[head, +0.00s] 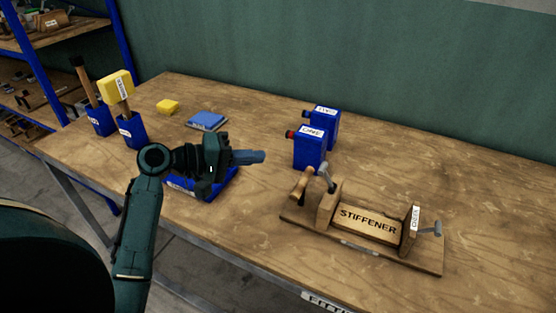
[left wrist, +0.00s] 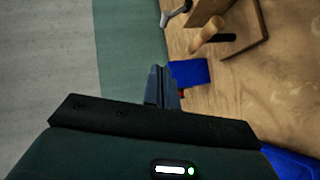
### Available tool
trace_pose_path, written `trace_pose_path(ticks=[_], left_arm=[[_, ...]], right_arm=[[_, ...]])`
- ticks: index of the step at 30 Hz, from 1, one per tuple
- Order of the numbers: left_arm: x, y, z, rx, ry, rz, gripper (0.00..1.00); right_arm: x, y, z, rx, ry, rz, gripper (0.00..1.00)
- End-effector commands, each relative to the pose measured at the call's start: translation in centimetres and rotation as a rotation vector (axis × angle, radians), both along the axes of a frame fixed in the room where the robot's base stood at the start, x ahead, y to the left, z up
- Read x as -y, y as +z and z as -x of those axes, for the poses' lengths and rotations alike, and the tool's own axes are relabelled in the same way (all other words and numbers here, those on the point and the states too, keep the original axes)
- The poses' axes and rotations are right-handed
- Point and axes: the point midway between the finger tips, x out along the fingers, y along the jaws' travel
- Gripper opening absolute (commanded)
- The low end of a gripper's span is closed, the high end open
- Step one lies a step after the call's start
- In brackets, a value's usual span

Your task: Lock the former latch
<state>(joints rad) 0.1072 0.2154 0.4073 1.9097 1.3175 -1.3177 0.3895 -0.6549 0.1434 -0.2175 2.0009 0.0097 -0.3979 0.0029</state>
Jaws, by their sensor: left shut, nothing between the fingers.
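A wooden press fixture (head: 365,221) marked STIFFENER stands on a board at the right front of the table. A wooden handle (head: 301,184) and a grey metal lever (head: 327,178) are at its left end. A second grey lever (head: 430,230) is at its right end, beside a small white label (head: 415,218). I cannot tell which part is the former latch. My left gripper (head: 258,157) is shut and empty, left of the fixture and apart from it.
Two blue bottles (head: 309,150) stand behind the fixture. A blue tray (head: 222,190) lies under my left gripper. Blue holders (head: 131,132) with mallets (head: 115,86), a yellow block (head: 168,107) and a blue pad (head: 207,121) are at the left. The table's back right (head: 460,170) is clear.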

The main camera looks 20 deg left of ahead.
Motion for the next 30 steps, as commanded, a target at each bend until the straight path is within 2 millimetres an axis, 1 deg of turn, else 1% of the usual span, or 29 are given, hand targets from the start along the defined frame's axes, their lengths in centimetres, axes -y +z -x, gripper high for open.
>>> trace_pose_path(ticks=[1,7,12,14,15,18,21,25,30], left_arm=[[0.6,-0.3,-0.5,0.002,-0.002,0.004,0.0],[3.4,-1.4,-3.3,0.003,-0.003,0.004,0.0],[5.9,-2.3,-5.8,0.002,-0.003,0.004,0.0],[6.8,-2.5,-6.4,0.001,-0.004,0.004,0.0],[7.5,-2.7,-6.2,-0.001,-0.004,0.004,0.0],[8.7,-3.1,-6.1,0.0,-0.002,0.002,0.0],[9.5,-3.3,-6.1,-0.001,-0.002,0.001,0.0],[10.0,-3.4,-6.1,-0.001,-0.002,0.001,0.0],[10.1,-3.4,-6.1,-0.002,0.0,0.0,0.0]], right_arm=[[0.0,-0.4,0.0,0.002,0.001,0.0,0.58],[-0.3,-1.1,-0.2,0.018,0.014,-0.004,0.58],[-0.9,-1.1,-0.4,0.048,0.033,-0.014,0.58],[-1.3,-1.0,-0.3,0.054,0.04,-0.02,0.58],[-1.5,-0.9,-0.3,0.055,0.044,-0.024,0.58],[-1.6,-1.0,-0.1,0.057,0.046,-0.028,0.58],[-1.6,-1.1,-0.1,0.059,0.047,-0.028,0.58],[-1.6,-0.9,-0.1,0.067,0.049,-0.029,0.58],[-1.7,-0.6,-0.2,0.071,0.05,-0.03,0.58]])
